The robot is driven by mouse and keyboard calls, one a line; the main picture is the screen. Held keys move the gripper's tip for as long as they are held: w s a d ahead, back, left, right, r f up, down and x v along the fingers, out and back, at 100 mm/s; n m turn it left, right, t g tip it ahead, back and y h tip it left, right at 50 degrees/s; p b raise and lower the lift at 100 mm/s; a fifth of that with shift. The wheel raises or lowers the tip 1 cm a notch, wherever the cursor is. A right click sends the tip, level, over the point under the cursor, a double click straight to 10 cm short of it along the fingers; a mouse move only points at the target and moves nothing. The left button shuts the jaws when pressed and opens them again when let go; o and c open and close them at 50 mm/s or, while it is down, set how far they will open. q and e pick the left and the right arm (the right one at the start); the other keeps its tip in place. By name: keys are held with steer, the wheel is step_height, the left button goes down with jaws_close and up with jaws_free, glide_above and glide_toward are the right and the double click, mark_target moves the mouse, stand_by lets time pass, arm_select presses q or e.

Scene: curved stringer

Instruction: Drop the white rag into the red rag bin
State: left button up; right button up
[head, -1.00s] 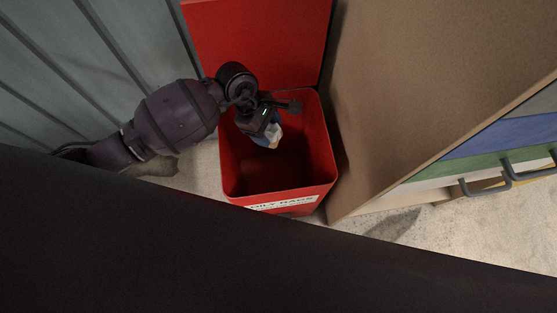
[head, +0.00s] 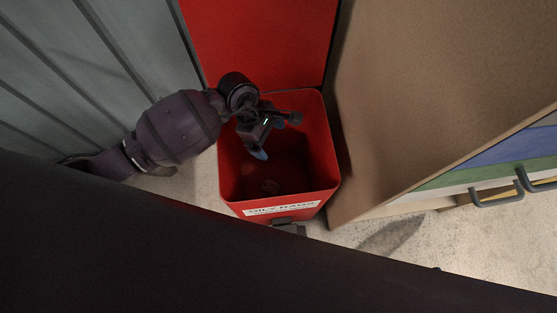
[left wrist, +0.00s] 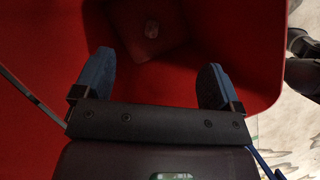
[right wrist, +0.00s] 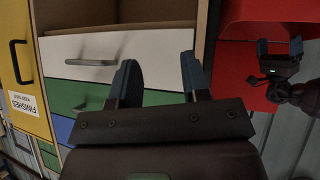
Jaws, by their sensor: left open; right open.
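The red rag bin (head: 328,150) stands on the floor with its lid up and a label on its front. My right gripper (right wrist: 160,75) is open and empty in the right wrist view, in front of a drawer cabinet.
A brown cabinet (head: 430,80) stands close to the bin's right side, with coloured drawers and grey handles (head: 497,197). A grey ribbed metal surface (head: 80,75) is at the left. The raised red lid (head: 260,40) stands behind the bin.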

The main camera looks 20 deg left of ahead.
arm_select(q)
steer(key=shift+r, duration=0.1)
steer(key=p+v, duration=0.3)
steer(key=v, duration=0.7)
steer(key=shift+r, duration=0.3)
arm_select(e)
steer(key=shift+s+d+r+m, duration=0.25)
steer(key=shift+s+d+m, duration=0.15)
steer(key=shift+s+m, duration=0.1)
arm_select(q)
steer(key=shift+a, duration=0.1)
